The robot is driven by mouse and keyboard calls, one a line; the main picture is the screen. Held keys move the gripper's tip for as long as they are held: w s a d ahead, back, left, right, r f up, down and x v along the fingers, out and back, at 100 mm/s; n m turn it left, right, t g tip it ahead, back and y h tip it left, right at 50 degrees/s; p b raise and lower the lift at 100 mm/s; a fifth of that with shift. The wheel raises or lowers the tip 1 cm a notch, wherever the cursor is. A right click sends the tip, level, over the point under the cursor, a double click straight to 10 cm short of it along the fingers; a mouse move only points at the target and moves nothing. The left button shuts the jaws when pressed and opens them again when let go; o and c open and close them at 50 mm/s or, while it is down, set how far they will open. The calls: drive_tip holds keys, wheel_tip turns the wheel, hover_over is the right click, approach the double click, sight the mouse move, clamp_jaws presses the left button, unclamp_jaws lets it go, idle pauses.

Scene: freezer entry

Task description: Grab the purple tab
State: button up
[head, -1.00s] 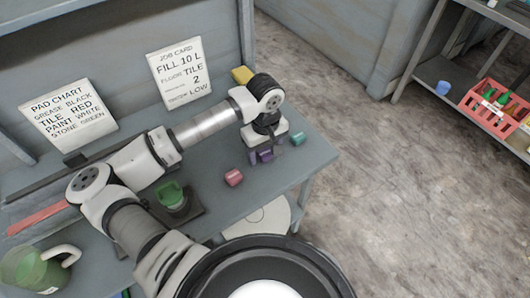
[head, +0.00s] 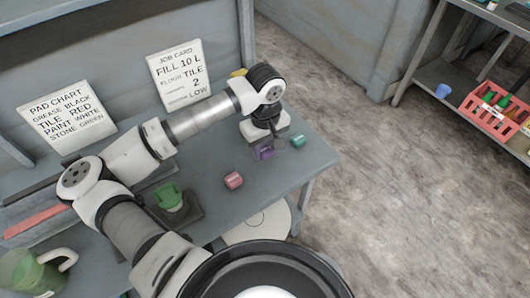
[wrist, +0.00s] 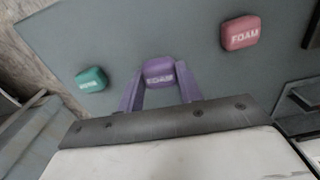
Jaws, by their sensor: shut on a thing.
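I cannot tell whether the tab is clear of the bench top.
A teal tab (head: 297,140) lies just right of my gripper, and a pink tab (head: 233,180) lies to its left. A green item (head: 168,196) sits on a dark plate. A green jug (head: 35,270) stands front left. A red crate (head: 490,122) is on the far-right shelf.

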sight(265, 149)
wheel_tip(265, 149, up, 16)
drive_tip(key=b, duration=0.4)
